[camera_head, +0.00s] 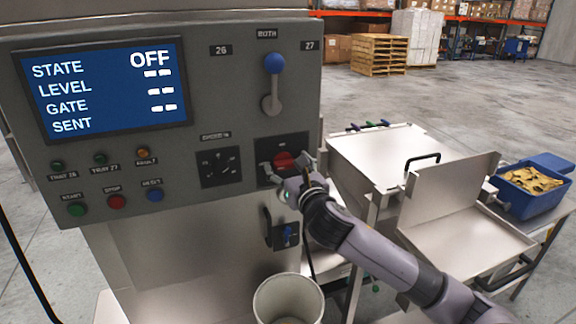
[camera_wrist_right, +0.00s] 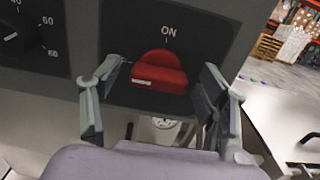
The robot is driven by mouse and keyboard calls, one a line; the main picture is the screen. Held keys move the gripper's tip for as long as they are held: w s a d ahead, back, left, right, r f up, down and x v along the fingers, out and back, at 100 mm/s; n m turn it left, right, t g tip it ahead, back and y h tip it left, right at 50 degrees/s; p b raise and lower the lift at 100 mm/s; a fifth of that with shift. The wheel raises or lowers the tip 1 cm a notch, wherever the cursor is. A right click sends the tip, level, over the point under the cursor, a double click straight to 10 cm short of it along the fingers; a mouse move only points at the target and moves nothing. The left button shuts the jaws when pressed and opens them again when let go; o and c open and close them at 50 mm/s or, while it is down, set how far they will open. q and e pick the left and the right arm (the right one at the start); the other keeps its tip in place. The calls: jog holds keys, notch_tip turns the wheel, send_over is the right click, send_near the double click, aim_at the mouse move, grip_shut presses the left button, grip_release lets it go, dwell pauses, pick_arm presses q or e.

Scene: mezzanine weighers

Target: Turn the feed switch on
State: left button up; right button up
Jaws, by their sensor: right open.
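The feed switch is a red rotary knob (camera_head: 284,160) on a black plate at the lower right of the grey control panel (camera_head: 225,110). In the right wrist view the red knob (camera_wrist_right: 159,71) sits below the word ON, with its pale mark at the left end. The display (camera_head: 105,88) reads STATE OFF. My right gripper (camera_head: 286,168) is at the knob; in the wrist view its open fingers (camera_wrist_right: 160,100) stand on either side of the knob, with gaps between. My left gripper is not in view.
A dial (camera_head: 219,166) is left of the switch, and a blue-knobbed lever (camera_head: 273,65) above it. Coloured buttons (camera_head: 116,201) line the panel's lower left. A white bin (camera_head: 288,300) stands below. Steel trays (camera_head: 470,225) and a blue tub (camera_head: 530,200) are at right.

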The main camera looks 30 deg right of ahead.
jog(key=shift+c, duration=0.2)
jog(key=c, duration=1.1)
jog(key=shift+m, duration=0.3)
jog(key=m+p, duration=0.1)
jog(key=m, duration=0.2)
jog(key=m+p, duration=0.1)
jog(key=m, duration=0.3)
jog(key=shift+d+m, duration=0.15)
jog(key=shift+m, duration=0.15)
jog(key=m, duration=0.5)
jog(key=shift+s+f, duration=0.1)
jog(key=shift+f, duration=0.05)
jog(key=m+p, duration=0.1)
jog(key=m, duration=0.3)
jog(key=shift+f, duration=0.1)
jog(key=shift+m, duration=0.5)
